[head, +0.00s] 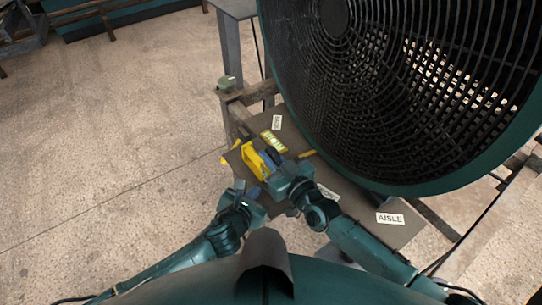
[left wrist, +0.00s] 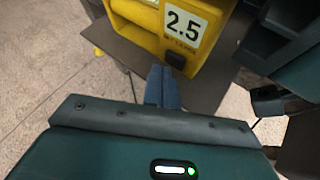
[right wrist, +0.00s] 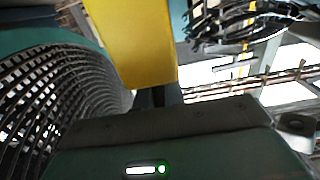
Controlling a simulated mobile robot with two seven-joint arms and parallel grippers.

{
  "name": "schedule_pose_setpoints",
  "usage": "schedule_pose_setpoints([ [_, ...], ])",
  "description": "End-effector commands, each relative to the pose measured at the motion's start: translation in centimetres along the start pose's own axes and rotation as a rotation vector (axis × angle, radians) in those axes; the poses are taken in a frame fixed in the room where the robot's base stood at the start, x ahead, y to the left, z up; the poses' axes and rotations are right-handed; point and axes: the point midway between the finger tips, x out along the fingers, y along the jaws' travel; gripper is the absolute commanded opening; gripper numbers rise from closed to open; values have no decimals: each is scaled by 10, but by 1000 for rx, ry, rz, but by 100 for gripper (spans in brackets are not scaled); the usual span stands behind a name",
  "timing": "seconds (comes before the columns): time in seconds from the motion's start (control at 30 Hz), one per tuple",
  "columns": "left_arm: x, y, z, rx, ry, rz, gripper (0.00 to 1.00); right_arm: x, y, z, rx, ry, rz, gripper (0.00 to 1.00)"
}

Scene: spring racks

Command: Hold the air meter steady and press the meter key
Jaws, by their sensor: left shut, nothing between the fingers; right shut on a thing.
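The yellow air meter (head: 254,161) is above the dark board in front of the big fan. In the left wrist view the meter (left wrist: 150,14) shows a white display reading 2.5, with a small dark key (left wrist: 175,61) beneath it. My right gripper (head: 277,163) is shut on the meter from the right; the yellow body (right wrist: 130,42) fills the upper middle of the right wrist view. My left gripper (head: 255,192) is shut and empty below the meter. Its blue fingertips (left wrist: 161,72) are together just left of the key; I cannot tell whether they touch anything.
A large round fan (head: 400,90) with a dark grille fills the upper right. The dark board (head: 360,200) carries an AISLE label (head: 390,218), another white label (head: 277,122) and a yellow-green piece (head: 273,141). Open concrete floor (head: 110,130) lies to the left.

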Motion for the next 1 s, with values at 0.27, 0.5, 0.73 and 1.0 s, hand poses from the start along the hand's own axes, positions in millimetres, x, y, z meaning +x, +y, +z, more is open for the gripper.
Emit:
schedule_pose_setpoints([
  [0.27, 0, 0, 0, 0, 0, 0, 0, 0, 0, 0, 0, -1, 0, 0],
  [0.5, 2, -1, 2, 0, -1, 0, 0, 0, 0, 0, 0, -1, 0, 0],
  [0.73, 6, -5, 5, 0, -1, -1, 0, 0, 0, 0, 0, -1, 0, 0],
  [1.0, 6, -5, 5, 0, 0, -1, 0, 0, 0, 0, 0, -1, 0, 0],
])
